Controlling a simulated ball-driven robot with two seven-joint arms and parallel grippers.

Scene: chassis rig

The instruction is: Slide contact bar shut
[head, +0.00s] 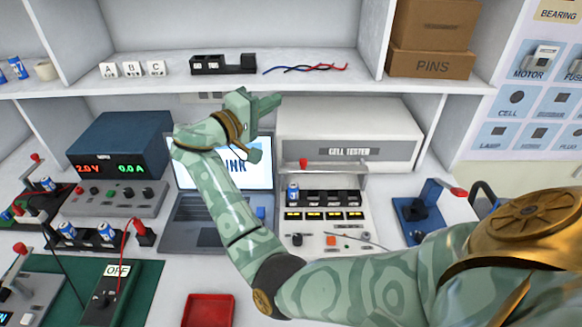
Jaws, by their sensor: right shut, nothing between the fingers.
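The cell tester (345,134) stands on the bench right of centre. Its grey contact bar (338,170), with a red knob (303,163) at the left end, stands out in front of the white housing, above and behind the black cell slots (335,197). One blue cell (293,192) stands in the leftmost slot; the other slots look empty. My right gripper (264,103) is shut and empty, raised left of the tester in front of the laptop, apart from the bar. My right forearm crosses the front of the bench. My left gripper is out of the picture.
A laptop (190,208) is behind my right arm. A power supply (118,146) stands left. A red tray (208,310) lies in front; a blue press-like device (420,212) is right of the tester. The shelf (290,62) above holds parts and boxes.

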